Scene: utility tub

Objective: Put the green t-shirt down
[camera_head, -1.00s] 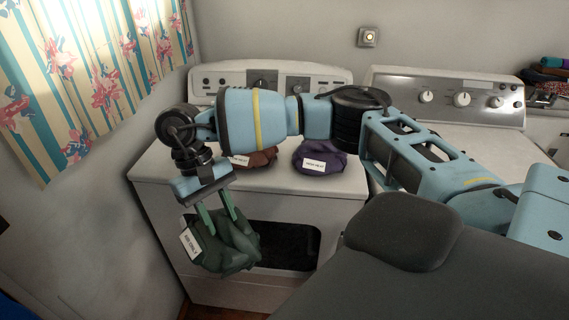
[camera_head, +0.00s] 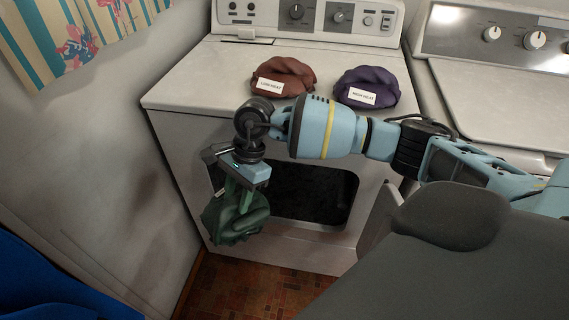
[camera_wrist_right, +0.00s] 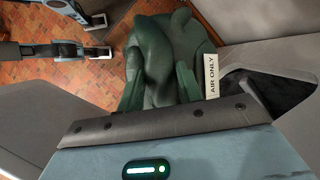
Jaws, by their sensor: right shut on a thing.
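The green t-shirt (camera_head: 236,218) is a dark green crumpled bundle. My right gripper (camera_head: 237,196) is shut on it and holds it in the air in front of the white dryer (camera_head: 190,95), below its top. In the right wrist view the t-shirt (camera_wrist_right: 165,60) fills the upper middle, with a white AIR ONLY label (camera_wrist_right: 211,76) on its right side. The fingertips are partly hidden by the cloth.
On the dryer top lie a red-brown bundle (camera_head: 287,75) labelled LOW HEAT and a purple bundle (camera_head: 367,88) labelled HIGH HEAT. The top's left part is bare. A washer (camera_head: 500,85) stands at right. Brown tiled floor (camera_head: 245,290) shows below. A wall and curtain are at left.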

